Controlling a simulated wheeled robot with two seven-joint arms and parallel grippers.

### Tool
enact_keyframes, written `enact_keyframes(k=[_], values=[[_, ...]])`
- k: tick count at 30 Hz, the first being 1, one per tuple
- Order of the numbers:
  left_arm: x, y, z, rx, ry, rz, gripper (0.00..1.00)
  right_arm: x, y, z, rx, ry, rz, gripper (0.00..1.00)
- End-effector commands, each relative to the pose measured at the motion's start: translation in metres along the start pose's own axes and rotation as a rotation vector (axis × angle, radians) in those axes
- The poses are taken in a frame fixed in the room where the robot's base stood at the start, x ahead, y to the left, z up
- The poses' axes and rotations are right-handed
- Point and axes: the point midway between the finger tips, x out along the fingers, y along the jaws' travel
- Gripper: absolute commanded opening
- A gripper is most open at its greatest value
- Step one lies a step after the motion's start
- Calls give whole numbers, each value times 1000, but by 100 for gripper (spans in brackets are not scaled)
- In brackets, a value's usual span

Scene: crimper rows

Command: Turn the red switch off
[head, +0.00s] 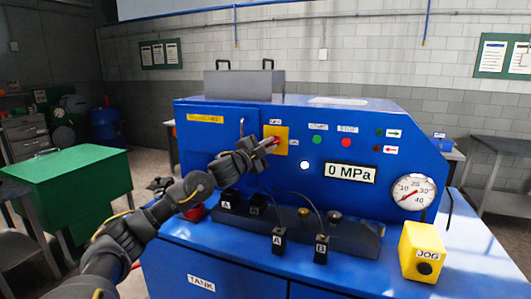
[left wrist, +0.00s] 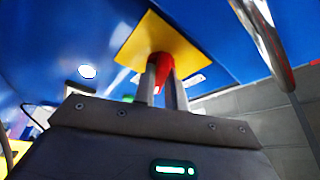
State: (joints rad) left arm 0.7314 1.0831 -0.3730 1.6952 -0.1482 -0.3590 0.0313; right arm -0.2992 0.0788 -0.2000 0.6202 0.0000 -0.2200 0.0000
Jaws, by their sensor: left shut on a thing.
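The red switch (head: 275,140) sits on a yellow plate (head: 283,133) on the front of the blue machine. In the left wrist view the red switch (left wrist: 163,68) stands out from the yellow plate (left wrist: 160,38). My left gripper (head: 270,146) is at the switch, and its two fingers (left wrist: 164,85) are shut on the red knob from both sides. The fingers hide part of the knob, and its exact turn angle is hard to tell. My right gripper is in neither view.
A metal handle (left wrist: 262,35) stands out close to the gripper in the left wrist view. Black connectors A and B (head: 321,249) stand in front.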

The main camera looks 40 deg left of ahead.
Motion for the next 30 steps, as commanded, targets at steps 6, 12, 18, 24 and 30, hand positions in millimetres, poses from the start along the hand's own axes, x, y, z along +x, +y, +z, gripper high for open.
enact_keyframes(k=[6,12,18,24,30], values=[[0,4,-2,-195,8,-80,0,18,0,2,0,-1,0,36],[0,4,-3,-372,9,-154,0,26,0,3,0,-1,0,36],[0,2,-4,-549,10,-229,0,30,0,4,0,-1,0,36],[0,0,-4,-717,10,-302,0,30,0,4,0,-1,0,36],[0,-1,-4,-858,10,-362,0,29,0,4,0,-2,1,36]])
